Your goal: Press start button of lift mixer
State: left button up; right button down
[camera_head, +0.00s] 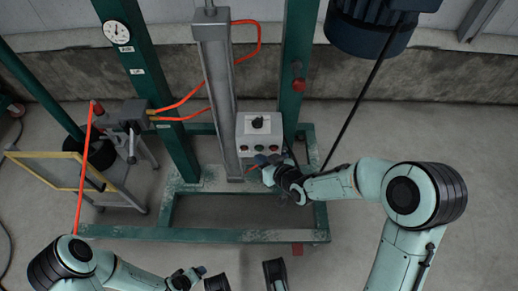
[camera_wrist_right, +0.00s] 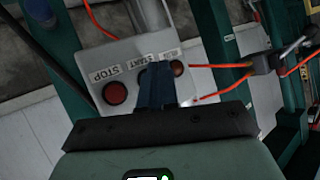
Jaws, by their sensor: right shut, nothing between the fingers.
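In the right wrist view, the box (camera_wrist_right: 135,62) carries a red button (camera_wrist_right: 115,93) by a STOP label and a START label (camera_wrist_right: 148,58). My right gripper (camera_head: 264,162) is shut and empty at the button row. In the wrist view its fingers (camera_wrist_right: 158,70) cover the spot below START, hiding that button; contact cannot be told. My left gripper (camera_head: 197,273) is low in the head view, away from the box.
Green posts (camera_head: 160,90) and a green floor frame (camera_head: 200,235) surround the box. Orange hoses (camera_head: 185,98) run to its left. A yellow-edged panel (camera_head: 50,170) stands at the left. A blue motor (camera_head: 365,35) hangs at upper right. Floor at right is clear.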

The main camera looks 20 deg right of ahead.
jog(key=shift+w, duration=0.1)
dwell(0.5)
jog(key=shift+w+d, duration=0.1)
jog(key=shift+w, duration=0.25)
jog(key=shift+w+d, duration=0.15)
jog(key=shift+w, duration=0.25)
dwell(0.6)
jog(key=shift+s, duration=0.1)
jog(key=shift+s+a+b, duration=0.25)
jog(key=shift+s+b, duration=0.05)
jog(key=shift+s, duration=0.45)
jog(key=s, duration=0.2)
jog(key=s+a, duration=0.1)
jog(key=s, duration=0.1)
jog(key=shift+s+a, duration=0.2)
jog(key=shift+s, duration=0.2)
dwell(0.7)
